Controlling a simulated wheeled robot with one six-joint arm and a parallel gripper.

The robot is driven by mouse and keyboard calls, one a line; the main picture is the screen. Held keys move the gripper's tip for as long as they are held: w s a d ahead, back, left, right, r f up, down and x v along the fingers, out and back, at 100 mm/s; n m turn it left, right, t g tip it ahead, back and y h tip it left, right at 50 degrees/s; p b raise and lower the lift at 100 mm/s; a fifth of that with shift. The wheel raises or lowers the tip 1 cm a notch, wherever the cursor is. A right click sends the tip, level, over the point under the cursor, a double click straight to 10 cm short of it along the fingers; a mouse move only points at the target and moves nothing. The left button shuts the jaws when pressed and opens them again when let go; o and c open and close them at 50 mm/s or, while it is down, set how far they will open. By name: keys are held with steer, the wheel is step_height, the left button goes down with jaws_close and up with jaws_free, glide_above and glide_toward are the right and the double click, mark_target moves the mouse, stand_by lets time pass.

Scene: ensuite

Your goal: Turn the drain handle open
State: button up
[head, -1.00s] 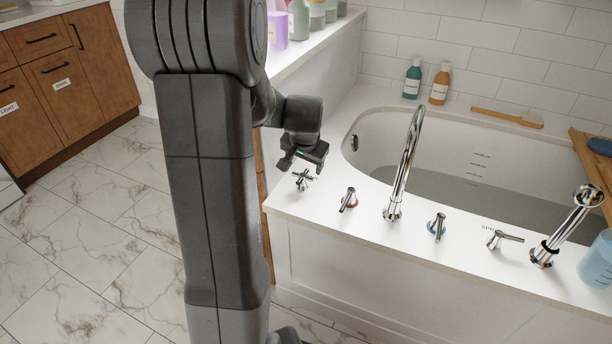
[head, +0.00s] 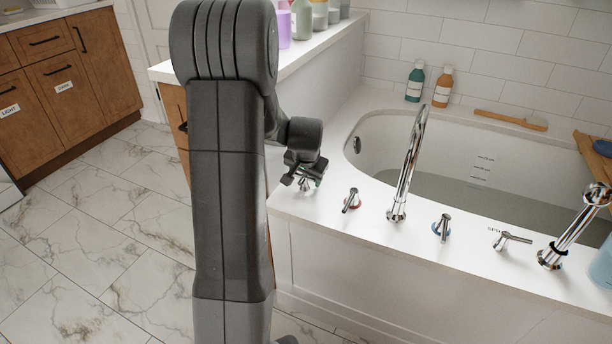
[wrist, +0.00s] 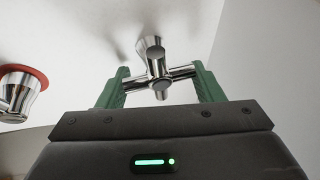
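The drain handle is a chrome cross-shaped handle (wrist: 157,72) on the white tub deck. In the wrist view it sits between the two green fingers of my gripper (wrist: 160,88), with its crossbar reaching toward both of them. The fingers are apart; whether they touch the crossbar ends I cannot tell. In the head view my gripper (head: 303,180) is right over the handle (head: 304,186) and hides most of it. The bathtub (head: 440,145) behind holds water.
A red-ringed tap handle (head: 351,200) stands close to the right, also in the wrist view (wrist: 18,92). Beyond it are the tall spout (head: 406,170), a blue-ringed handle (head: 441,228) and a lever (head: 510,238). A ledge with bottles (head: 302,20) rises behind my arm.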

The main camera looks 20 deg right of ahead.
steer(key=shift+n, duration=0.3)
steer(key=n+y+b, duration=0.1)
steer(key=n+y, duration=0.1)
steer(key=n, duration=0.3)
steer(key=shift+w+f+b, duration=0.1)
steer(key=shift+f+b, duration=0.05)
steer(key=shift+b, duration=0.15)
steer(key=n, duration=0.1)
steer(key=n+y, duration=0.1)
steer(key=n, duration=0.1)
steer(key=n+y, duration=0.1)
steer(key=shift+a+n, duration=0.25)
steer(key=shift+n, duration=0.05)
steer(key=n+y, duration=0.1)
steer(key=n, duration=0.1)
steer(key=n+g, duration=0.1)
steer(key=n, duration=0.1)
steer(key=shift+a+r+y+p, duration=0.2)
steer(key=shift+y+p, duration=0.2)
steer(key=shift+a+n+g+y+p, duration=0.1)
steer(key=shift+n+g+y+p, duration=0.45)
steer(key=shift+n, duration=1.35)
steer(key=shift+g, duration=0.25)
steer(key=o, duration=0.6)
steer(key=shift+o, duration=0.2)
